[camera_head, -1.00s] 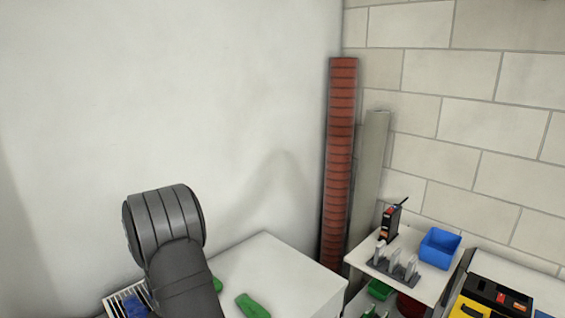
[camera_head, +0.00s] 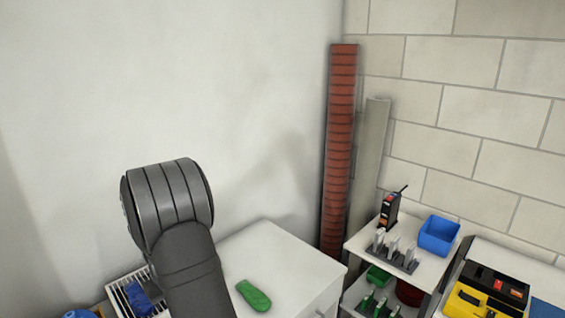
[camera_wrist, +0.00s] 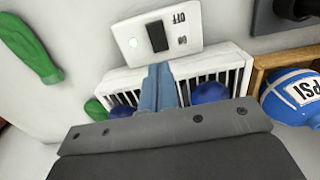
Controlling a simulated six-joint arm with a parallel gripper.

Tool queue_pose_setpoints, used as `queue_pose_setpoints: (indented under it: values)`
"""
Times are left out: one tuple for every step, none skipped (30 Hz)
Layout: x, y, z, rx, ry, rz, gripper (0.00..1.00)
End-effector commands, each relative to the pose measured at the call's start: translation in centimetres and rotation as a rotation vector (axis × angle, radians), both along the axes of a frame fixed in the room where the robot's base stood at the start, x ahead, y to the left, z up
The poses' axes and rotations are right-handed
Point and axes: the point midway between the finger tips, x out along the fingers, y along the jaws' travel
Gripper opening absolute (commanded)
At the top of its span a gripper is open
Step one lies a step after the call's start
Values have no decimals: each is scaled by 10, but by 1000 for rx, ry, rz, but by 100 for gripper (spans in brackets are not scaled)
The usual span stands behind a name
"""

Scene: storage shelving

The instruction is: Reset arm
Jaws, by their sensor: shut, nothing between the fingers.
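My gripper (camera_wrist: 158,88) shows in the wrist view with its two blue-grey fingers together and nothing between them. The fingers reach over a white slatted rack (camera_wrist: 238,70) holding blue round objects (camera_wrist: 209,93). My dark arm (camera_head: 178,225) stands raised at the lower left of the head view, and the gripper itself is hidden there.
A green object (camera_head: 253,295) lies on the white cabinet top (camera_head: 275,245). A switch box marked ON and OFF (camera_wrist: 157,37) sits beyond the fingertips. A blue PSI-marked object (camera_wrist: 295,97) is at right. Shelving with a blue bin (camera_head: 438,236) stands right of the cabinet.

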Motion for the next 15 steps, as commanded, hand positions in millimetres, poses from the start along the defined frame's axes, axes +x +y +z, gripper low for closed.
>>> queue_pose_setpoints:
  values:
    - [0, 0, 3, 1, -1, 0, 0]
    - [0, 0, 3, 1, -1, 0, 0]
    - [0, 0, 4, 1, -1, 0, 0]
    - [0, 0, 4, 1, -1, 0, 0]
    - [0, 0, 4, 1, -1, 0, 0]
    - [0, 0, 4, 1, -1, 0, 0]
    - [0, 0, 4, 1, -1, 0, 0]
    - [0, 0, 4, 1, -1, 0, 0]
    - [0, 0, 4, 1, -1, 0, 0]
    - [0, 0, 4, 1, -1, 0, 0]
    - [0, 0, 4, 1, -1, 0, 0]
    - [0, 0, 3, 0, 0, 0, 0]
    - [0, 0, 2, 0, 0, 0, 0]
    - [0, 0, 1, -1, 1, 0, 0]
    - [0, 0, -3, -1, 1, 0, 0]
